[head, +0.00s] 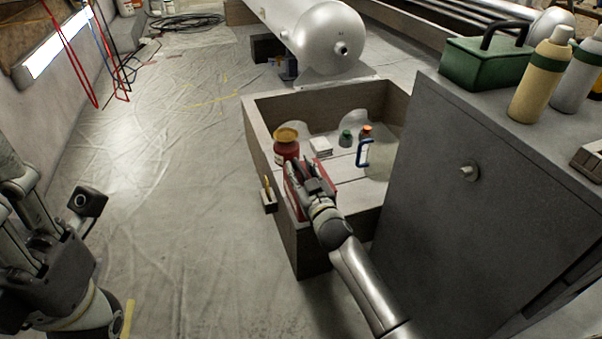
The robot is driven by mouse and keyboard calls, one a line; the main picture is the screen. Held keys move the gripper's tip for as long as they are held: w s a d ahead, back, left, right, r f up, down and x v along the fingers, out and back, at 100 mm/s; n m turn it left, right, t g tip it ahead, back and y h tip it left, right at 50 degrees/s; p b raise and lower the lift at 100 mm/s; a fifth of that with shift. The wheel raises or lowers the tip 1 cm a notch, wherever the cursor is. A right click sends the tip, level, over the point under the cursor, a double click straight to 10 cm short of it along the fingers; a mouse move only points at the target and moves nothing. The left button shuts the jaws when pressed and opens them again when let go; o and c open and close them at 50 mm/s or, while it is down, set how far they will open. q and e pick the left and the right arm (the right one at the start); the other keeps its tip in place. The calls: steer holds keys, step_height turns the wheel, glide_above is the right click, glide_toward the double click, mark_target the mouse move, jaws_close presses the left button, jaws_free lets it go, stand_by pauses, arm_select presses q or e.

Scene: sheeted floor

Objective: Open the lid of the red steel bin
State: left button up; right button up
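A red box-shaped thing, which looks like the red steel bin (293,199), stands inside the near left part of a grey open-topped box in the head view. My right gripper (308,172) is over it and hides much of its top, so I cannot tell how its lid stands. Whether the gripper touches it is unclear, and its fingers are too small and overlapped to read. My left arm is at the lower left, far from the bin; its gripper (84,203) shows only in part, and its finger opening cannot be made out.
A dark cabinet (450,220) stands close on the right, bearing a green toolbox (484,65) and bottles. Sheeted floor on the left is clear.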

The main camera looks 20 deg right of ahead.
steer(key=shift+w, duration=0.15)
jaws_close()
steer(key=shift+r, duration=0.1)
stand_by(0.4)
